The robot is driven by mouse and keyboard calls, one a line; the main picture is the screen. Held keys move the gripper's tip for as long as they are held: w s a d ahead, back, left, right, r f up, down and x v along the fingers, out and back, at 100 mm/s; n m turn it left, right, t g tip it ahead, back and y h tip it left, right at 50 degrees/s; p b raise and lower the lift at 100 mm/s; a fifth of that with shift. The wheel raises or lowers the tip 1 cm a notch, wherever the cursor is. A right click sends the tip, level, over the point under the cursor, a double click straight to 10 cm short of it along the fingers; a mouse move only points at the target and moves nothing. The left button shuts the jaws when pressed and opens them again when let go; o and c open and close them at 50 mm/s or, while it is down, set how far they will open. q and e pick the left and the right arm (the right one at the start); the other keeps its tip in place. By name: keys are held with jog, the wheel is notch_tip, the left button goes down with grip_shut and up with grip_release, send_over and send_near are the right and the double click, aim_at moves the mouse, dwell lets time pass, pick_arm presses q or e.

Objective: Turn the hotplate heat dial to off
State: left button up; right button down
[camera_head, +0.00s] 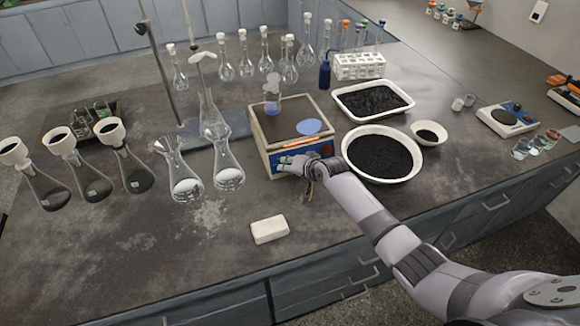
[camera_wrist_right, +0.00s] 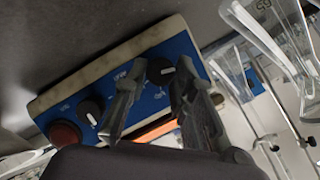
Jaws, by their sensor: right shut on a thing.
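One black dial (camera_wrist_right: 160,72) with a white mark sits between my right gripper's fingers. A second black dial (camera_wrist_right: 90,110) and a red button (camera_wrist_right: 65,133) are farther left on the panel. I cannot read which dial is for heat. My right gripper (camera_head: 290,166) is at the hotplate's front face, shut on the dial between its fingers. My left gripper is not in view.
Flasks (camera_head: 228,168) stand left of the hotplate. A white bowl of dark grains (camera_head: 415,168) is close to its right, near my right arm. A white block (camera_head: 269,229) lies in front. The bench front left of the block is clear.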

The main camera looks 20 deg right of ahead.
jog(key=c, duration=1.3)
grip_release()
jog(key=shift+c, duration=0.2)
jog(key=shift+s, duration=0.1)
jog(key=v, duration=1.2)
